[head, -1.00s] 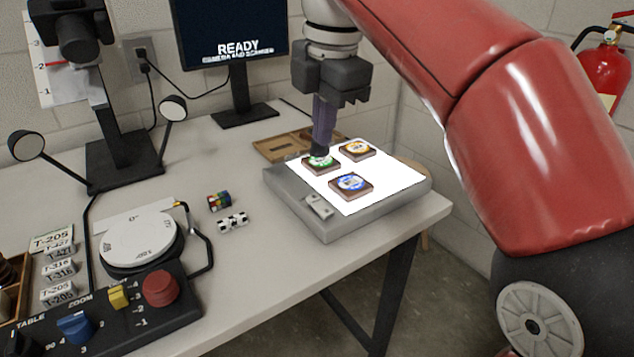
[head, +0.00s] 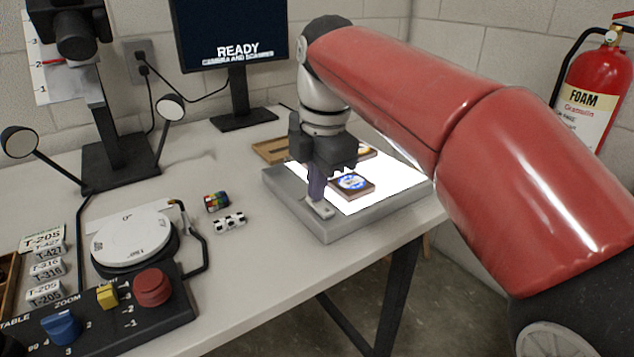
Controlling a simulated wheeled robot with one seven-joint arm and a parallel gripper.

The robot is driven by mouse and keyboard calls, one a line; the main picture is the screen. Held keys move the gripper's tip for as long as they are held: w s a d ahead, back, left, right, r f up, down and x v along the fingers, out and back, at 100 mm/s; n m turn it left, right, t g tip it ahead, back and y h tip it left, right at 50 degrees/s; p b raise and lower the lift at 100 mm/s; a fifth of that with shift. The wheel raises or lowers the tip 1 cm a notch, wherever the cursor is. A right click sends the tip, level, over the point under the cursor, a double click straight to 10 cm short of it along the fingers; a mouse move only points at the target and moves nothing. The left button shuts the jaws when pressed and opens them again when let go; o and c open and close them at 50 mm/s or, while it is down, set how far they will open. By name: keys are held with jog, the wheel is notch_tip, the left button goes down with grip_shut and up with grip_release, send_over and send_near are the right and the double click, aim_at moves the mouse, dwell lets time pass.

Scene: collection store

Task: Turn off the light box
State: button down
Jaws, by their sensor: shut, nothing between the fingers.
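The light box (head: 375,217) is a grey slab at the table's right end, and its white top glows brightly. A small switch plate (head: 322,210) sits at its front left corner. My gripper (head: 315,197) is shut and points down at this switch plate, with its fingertips at or just above it. I cannot tell whether they touch. A brown tile with a blue and white disc (head: 352,183) lies on the lit top beside my gripper. A tile with an orange disc (head: 364,150) shows partly behind my gripper. The green-disc tile is hidden.
A wooden tray (head: 270,151) lies behind the light box. A colour cube (head: 216,201) and a black-and-white block (head: 230,222) lie to its left. A monitor (head: 232,35), a turntable (head: 131,240) and a control panel (head: 110,310) stand further left. A fire extinguisher (head: 592,90) hangs at right.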

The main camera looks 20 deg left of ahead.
aim_at(320, 205)
jog(key=shift+w+a+f, duration=0.1)
jog(key=shift+f, duration=0.2)
jog(key=shift+s+d+r, duration=0.15)
jog(key=shift+s+d, duration=0.4)
jog(key=shift+r+p, duration=0.6)
notch_tip(320, 205, up, 13)
jog(key=p, duration=0.2)
jog(key=shift+w+a, duration=0.15)
jog(key=shift+f, duration=0.1)
